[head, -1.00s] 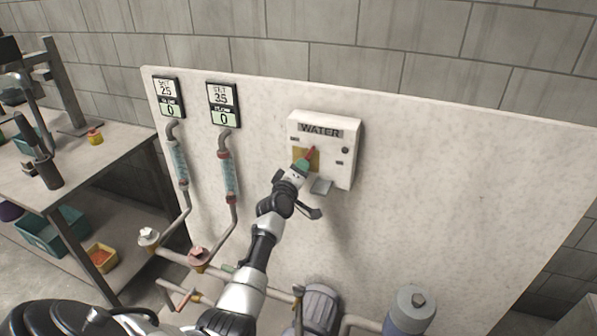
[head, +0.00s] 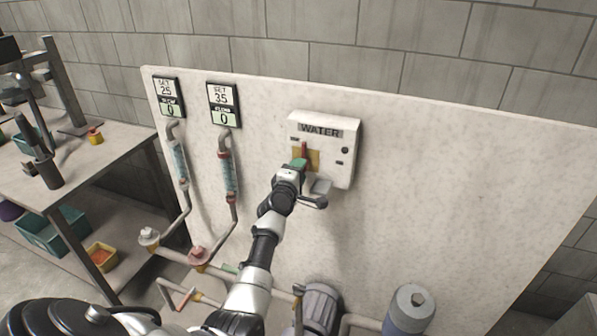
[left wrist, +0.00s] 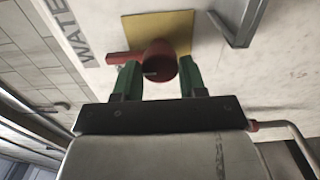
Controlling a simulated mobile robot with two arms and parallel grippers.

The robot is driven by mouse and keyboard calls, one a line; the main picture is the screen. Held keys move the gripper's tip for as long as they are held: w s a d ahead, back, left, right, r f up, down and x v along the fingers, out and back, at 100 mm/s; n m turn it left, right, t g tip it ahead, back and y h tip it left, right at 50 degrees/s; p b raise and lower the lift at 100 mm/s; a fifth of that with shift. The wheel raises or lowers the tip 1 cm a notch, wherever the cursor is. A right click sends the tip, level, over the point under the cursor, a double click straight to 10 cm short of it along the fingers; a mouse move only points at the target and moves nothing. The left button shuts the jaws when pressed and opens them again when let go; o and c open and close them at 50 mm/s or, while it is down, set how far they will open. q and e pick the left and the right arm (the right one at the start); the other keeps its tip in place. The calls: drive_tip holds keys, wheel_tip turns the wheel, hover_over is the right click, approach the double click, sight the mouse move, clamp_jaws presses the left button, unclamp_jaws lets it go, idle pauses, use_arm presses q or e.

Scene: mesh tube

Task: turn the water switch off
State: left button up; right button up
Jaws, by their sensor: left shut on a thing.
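The white water switch box (head: 348,128), labelled WATER, is mounted on the pale panel. Its red handle (head: 304,148) stands nearly upright in front of a yellow plate (head: 314,160). In the left wrist view the red handle (left wrist: 157,62) and the yellow plate (left wrist: 183,22) lie just ahead of the fingers. My left gripper (head: 299,164), with green fingertips, is shut on the handle; its fingertips in the wrist view (left wrist: 160,76) are on either side of the round red part. The fingers hide the handle's lower part in the head view. My right gripper is not in view.
Two displays (head: 168,98) (head: 223,105) read 0 above pipes on the left. A workbench (head: 95,165) stands at far left; pipes and a motor (head: 318,305) lie below. The panel's right side is clear.

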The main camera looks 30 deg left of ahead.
use_arm(q)
drive_tip(key=o, duration=0.9)
drive_tip(key=v, duration=1)
drive_tip(key=shift+s, duration=0.4)
